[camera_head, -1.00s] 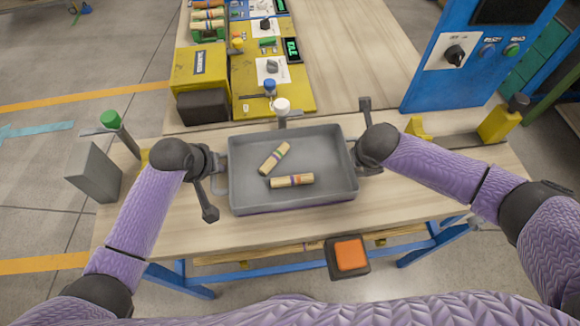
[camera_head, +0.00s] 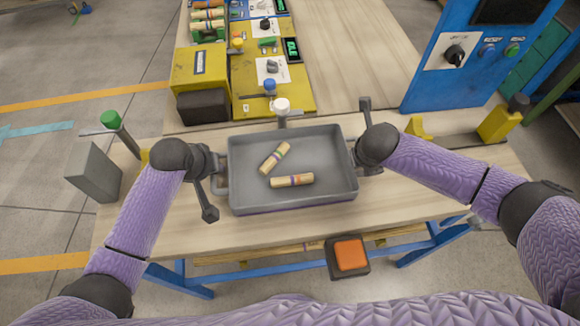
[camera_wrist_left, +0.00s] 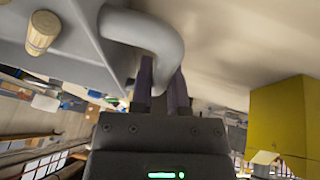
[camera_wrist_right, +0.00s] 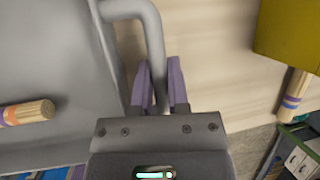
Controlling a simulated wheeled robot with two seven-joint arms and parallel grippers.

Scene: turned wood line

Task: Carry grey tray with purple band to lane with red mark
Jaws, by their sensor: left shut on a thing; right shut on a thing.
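The grey tray (camera_head: 240,200) is at the front middle of the wooden bench in the head view, with two turned wood pieces inside, one slanted (camera_head: 275,158) and one lying crosswise (camera_head: 292,181). A faint purple line shows along its front lower edge. My left gripper (camera_head: 216,172) is shut on the tray's left handle; the left wrist view shows its fingers around the grey handle (camera_wrist_left: 160,35). My right gripper (camera_head: 358,158) is shut on the right handle, also seen in the right wrist view (camera_wrist_right: 152,35). I cannot tell whether the tray touches the bench. No red lane mark is clear.
Behind the tray stands a yellow station (camera_head: 285,95) with a white-topped post (camera_head: 282,106). A blue control panel (camera_head: 465,60) is at right. An orange button box (camera_head: 350,254) is at the front edge.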

